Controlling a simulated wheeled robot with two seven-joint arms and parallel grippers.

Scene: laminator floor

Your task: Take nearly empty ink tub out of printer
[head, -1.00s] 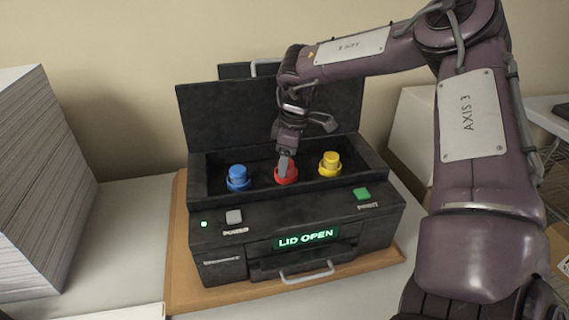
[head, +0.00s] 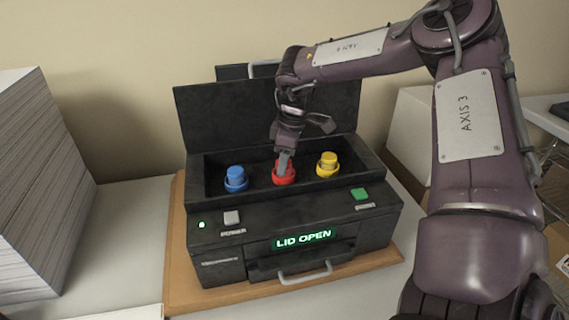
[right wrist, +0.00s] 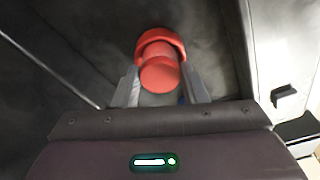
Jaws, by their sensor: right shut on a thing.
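The black printer (head: 215,255) stands with its lid up, and its display reads LID OPEN. In its open bay sit a blue ink tub (head: 235,178), a red ink tub (head: 284,178) and a yellow ink tub (head: 327,164). My right gripper (head: 284,160) reaches down into the bay and is shut on the red tub. In the right wrist view its two fingers stand on either side of the red tub's knob (right wrist: 160,75). The ink levels cannot be seen. My left gripper is not in view.
A tall stack of white paper (head: 35,190) stands at the left. The printer rests on a brown board (head: 180,290) on a pale table (head: 125,240). The raised lid (head: 230,115) stands close behind my right gripper. A white box (head: 410,130) is at the right.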

